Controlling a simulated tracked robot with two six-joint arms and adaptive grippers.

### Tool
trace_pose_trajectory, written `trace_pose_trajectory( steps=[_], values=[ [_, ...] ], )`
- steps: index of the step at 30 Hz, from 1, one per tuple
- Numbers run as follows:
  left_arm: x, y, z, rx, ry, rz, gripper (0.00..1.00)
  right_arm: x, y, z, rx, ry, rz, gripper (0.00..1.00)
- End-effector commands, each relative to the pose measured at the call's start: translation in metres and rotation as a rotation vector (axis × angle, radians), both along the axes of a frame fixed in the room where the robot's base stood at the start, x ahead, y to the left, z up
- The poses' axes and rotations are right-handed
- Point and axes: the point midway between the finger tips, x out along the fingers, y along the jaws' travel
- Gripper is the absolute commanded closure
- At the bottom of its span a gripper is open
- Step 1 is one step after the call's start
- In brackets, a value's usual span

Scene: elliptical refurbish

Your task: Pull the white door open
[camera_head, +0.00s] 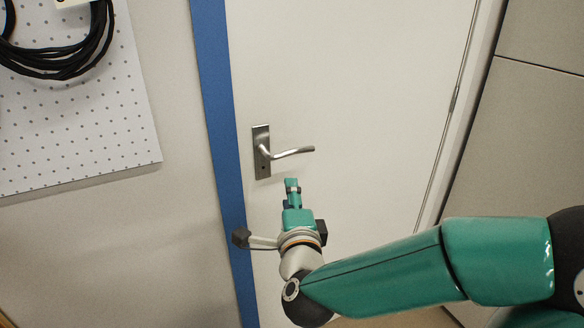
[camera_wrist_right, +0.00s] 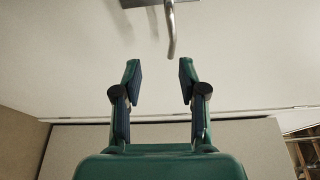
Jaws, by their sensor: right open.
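The white door (camera_head: 350,80) fills the middle of the head view and stands closed in its frame. Its metal lever handle (camera_head: 290,153) sits on a plate near the door's left edge and points right. My right gripper (camera_head: 292,184) is just below the handle in the head view, apart from it. In the right wrist view the gripper (camera_wrist_right: 160,75) is open and empty, with its two fingers spread. The handle's lever (camera_wrist_right: 171,35) shows beyond the fingertips, between their lines, nearer the right finger. My left gripper is not in view.
A blue frame strip (camera_head: 212,90) runs along the door's left side. A white perforated board (camera_head: 75,120) with coiled black cable (camera_head: 70,65) hangs on the left wall. Hinges show on the door's right edge (camera_head: 454,98). A panelled grey wall (camera_head: 530,130) stands at the right.

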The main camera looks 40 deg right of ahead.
Motion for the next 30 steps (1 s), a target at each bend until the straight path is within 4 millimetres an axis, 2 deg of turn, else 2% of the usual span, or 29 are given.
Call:
trace_pose_trajectory(
  steps=[1,4,11,22,24,30],
  values=[
    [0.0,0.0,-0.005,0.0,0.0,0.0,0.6,-0.008,-0.006,0.005,0.024,-0.046,-0.029,0.58],
    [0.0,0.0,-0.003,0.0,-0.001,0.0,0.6,-0.015,-0.013,0.014,0.05,-0.087,-0.062,0.58],
    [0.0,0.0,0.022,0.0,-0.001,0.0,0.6,-0.006,-0.024,0.021,0.048,-0.088,-0.072,0.58],
    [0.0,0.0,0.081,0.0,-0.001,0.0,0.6,0.026,-0.052,0.02,0.053,-0.084,-0.067,0.58],
    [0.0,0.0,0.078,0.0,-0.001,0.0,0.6,0.039,-0.063,0.017,0.052,-0.091,-0.068,0.58],
    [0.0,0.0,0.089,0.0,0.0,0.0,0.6,0.072,-0.09,0.017,0.052,-0.091,-0.066,0.58]
  ],
)
